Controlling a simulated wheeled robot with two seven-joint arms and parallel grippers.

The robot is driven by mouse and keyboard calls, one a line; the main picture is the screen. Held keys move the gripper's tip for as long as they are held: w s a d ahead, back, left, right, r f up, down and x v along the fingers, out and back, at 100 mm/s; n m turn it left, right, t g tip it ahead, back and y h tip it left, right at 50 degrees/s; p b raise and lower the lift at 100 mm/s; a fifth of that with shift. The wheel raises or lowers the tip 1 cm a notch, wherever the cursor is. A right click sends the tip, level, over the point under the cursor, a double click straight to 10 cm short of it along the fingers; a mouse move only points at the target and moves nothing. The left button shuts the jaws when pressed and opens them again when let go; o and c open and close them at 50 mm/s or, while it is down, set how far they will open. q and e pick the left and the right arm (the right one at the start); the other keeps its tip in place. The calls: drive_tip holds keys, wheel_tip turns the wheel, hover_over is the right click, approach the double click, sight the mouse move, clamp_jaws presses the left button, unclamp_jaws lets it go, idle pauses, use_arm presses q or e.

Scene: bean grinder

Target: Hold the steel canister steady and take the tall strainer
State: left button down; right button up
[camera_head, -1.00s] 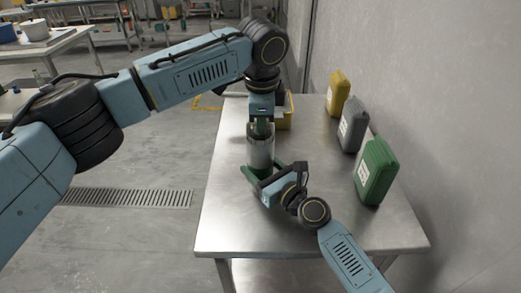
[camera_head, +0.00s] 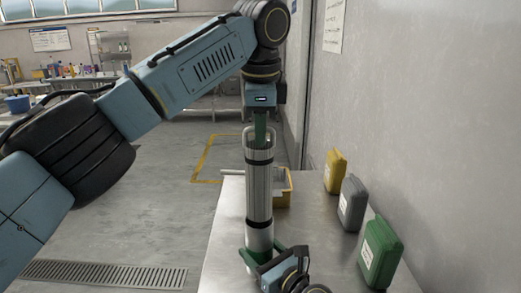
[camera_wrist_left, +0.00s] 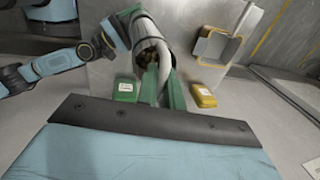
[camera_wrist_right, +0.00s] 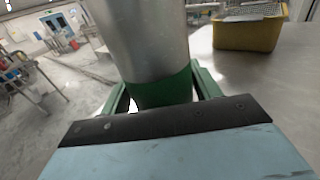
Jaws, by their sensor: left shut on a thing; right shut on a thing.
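The tall strainer (camera_head: 259,188) is a bright metal cylinder with a dark ring and a loop handle at its top. My left gripper (camera_head: 260,132) is shut on that handle from above; the fingers also show in the left wrist view (camera_wrist_left: 162,90). Brownish contents show in the cylinder's opening there. The steel canister (camera_head: 259,238) is below, upright and in line with the strainer. I cannot tell whether the strainer's lower end is still inside it. My right gripper (camera_head: 263,256) is shut around the canister low down, at its green band (camera_wrist_right: 160,90).
A yellow tub (camera_head: 284,188) with a grey mesh piece stands behind the canister. Yellow (camera_head: 335,171), grey (camera_head: 352,202) and green (camera_head: 380,250) jugs stand along the table's right side by the wall. Bare table (camera_head: 318,240) lies between canister and jugs.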

drive_tip(key=o, duration=1.2)
